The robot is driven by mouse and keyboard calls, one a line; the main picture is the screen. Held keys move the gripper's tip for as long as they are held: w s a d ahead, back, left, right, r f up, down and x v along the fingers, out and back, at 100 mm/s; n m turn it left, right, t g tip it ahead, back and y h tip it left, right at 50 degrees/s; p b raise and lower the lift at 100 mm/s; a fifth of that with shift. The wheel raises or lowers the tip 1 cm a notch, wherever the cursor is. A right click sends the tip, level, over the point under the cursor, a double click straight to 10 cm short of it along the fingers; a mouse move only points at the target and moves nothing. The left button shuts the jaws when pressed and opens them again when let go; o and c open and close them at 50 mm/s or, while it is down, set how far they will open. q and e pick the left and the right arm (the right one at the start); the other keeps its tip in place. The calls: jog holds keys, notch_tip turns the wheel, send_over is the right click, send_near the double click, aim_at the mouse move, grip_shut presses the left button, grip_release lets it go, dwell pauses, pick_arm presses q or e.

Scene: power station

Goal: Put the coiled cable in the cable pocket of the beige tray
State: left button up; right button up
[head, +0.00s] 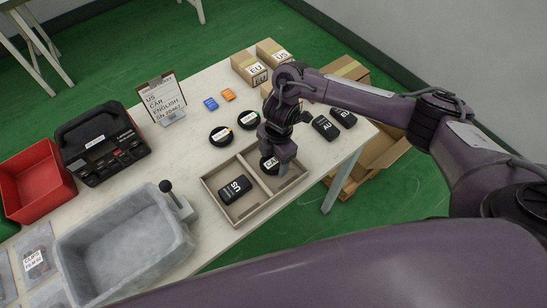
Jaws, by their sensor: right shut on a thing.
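The beige tray (212,206) lies on the pale table, with a divider between a left and a right compartment. A black block marked US (235,189) lies in the left compartment. My right gripper (282,168) points down over the tray's right compartment. It is shut on a black coiled cable (268,163) with a white label, partly hidden by the fingers. I cannot tell whether the cable touches the tray floor. My left gripper is not in view.
Two more black coils (221,136) lie behind the tray. Black blocks (325,127) lie to its right. A grey bin (125,250), a black case (100,145), a red bin (38,182) and a sign (162,98) stand to the left. Boxes (250,68) stand at the back.

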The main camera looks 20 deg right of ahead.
jog(key=shift+f, duration=0.1)
jog(key=shift+f, duration=0.1)
jog(key=o, duration=1)
notch_tip(320, 180, up, 12)
jog(key=d+p, duration=0.1)
jog(key=p, duration=0.1)
jog(key=shift+w+d, duration=0.15)
jog(key=shift+w, duration=0.1)
